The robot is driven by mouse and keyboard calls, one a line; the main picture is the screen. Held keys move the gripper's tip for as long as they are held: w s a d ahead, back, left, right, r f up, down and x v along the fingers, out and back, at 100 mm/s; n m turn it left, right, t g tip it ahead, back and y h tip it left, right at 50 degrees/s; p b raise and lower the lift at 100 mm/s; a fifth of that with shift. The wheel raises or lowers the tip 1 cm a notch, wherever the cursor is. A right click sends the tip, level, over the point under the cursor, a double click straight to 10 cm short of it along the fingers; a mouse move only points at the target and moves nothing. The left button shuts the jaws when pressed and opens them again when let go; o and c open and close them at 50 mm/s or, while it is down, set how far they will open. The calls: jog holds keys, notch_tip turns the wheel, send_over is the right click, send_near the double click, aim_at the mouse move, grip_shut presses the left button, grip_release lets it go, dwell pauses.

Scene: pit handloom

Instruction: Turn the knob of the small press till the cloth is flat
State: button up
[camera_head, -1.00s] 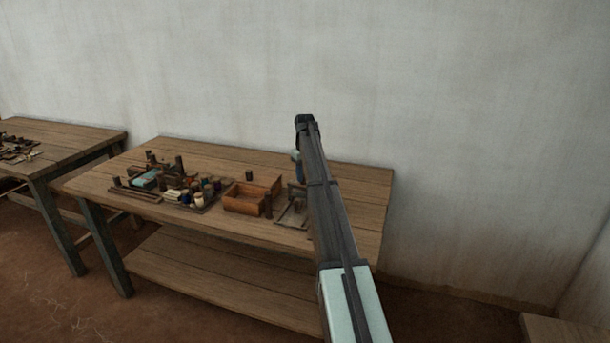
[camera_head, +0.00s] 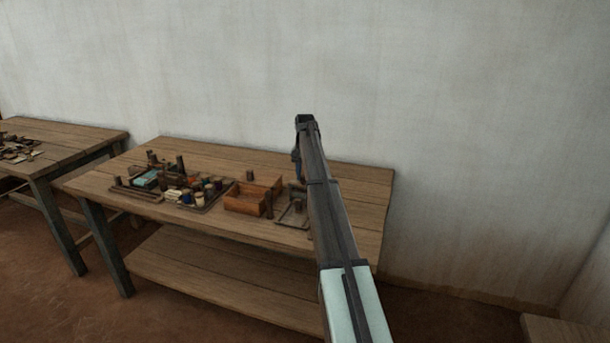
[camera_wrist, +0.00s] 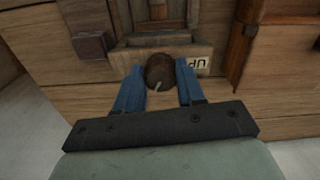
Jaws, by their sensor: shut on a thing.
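The small press (camera_wrist: 122,56) is a wooden frame at the top middle of the wrist view. Its round brown knob (camera_wrist: 160,68) has a pale line on it. My gripper (camera_wrist: 159,75) has its two blue fingers on either side of the knob, shut on it. In the head view, the press (camera_head: 288,218) shows only in part beside my arm, and my gripper (camera_head: 297,165) is mostly hidden behind the arm. I cannot make out any cloth in the press.
A label reading "UP" upside down (camera_wrist: 197,63) sits right of the knob. A dark block (camera_wrist: 91,45) lies to the left. An open wooden box (camera_head: 245,206) and a tray of spools stand left of the press. The table's right end (camera_head: 365,185) is clear.

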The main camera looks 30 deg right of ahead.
dwell(0.4)
jog(key=o, duration=1)
jog(key=shift+o, duration=0.2)
notch_tip(320, 180, up, 14)
jog(key=shift+f, duration=0.1)
dwell(0.4)
